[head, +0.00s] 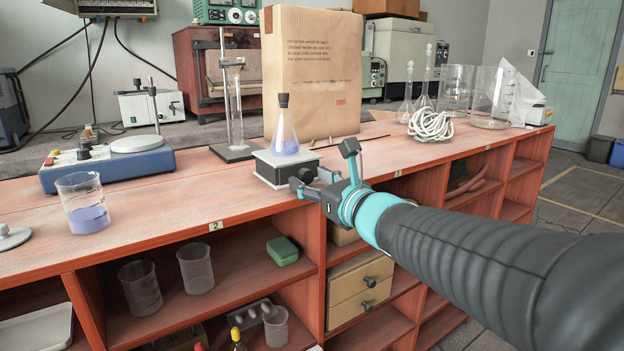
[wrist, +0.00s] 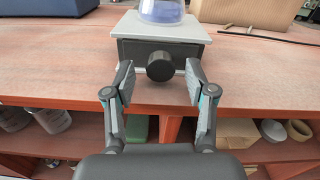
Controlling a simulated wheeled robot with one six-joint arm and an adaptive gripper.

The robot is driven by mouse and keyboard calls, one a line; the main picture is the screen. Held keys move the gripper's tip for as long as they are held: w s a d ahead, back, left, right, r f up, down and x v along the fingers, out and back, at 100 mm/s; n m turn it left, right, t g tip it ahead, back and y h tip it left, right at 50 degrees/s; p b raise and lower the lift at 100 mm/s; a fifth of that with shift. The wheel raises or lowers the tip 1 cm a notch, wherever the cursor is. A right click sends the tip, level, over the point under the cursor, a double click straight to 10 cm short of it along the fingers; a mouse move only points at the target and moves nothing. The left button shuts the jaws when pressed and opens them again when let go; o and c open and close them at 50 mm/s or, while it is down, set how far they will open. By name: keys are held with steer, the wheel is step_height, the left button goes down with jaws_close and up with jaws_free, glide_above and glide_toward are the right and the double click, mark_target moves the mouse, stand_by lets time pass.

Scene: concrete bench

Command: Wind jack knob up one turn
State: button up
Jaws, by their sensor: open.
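The lab jack (head: 271,169) is a low grey and black stand on the bench top, with a conical flask (head: 285,134) of purple liquid standing on it, closed by a dark stopper. In the wrist view the jack's top plate (wrist: 190,27) is light grey. Its round black knob (wrist: 160,66) faces me from the dark front side. My gripper (wrist: 158,82) is open, with one finger to each side of the knob and clear gaps between. In the head view my gripper (head: 318,180) is at the jack's front; the knob is hard to make out there.
A large paper bag (head: 312,80) stands behind the jack, and a retort stand (head: 231,152) is to its left. A blue stirrer (head: 110,165) and a beaker (head: 82,205) stand further left. Coiled white tubing (head: 431,125) lies to the right. Shelves with beakers are below the bench edge.

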steer(key=shift+w+a, duration=0.15)
steer(key=shift+w, duration=0.1)
jaws_close()
steer(key=shift+f+m+b, duration=0.1)
steer(key=shift+m+b, duration=0.45)
steer(key=shift+m, duration=1.05)
jaws_free()
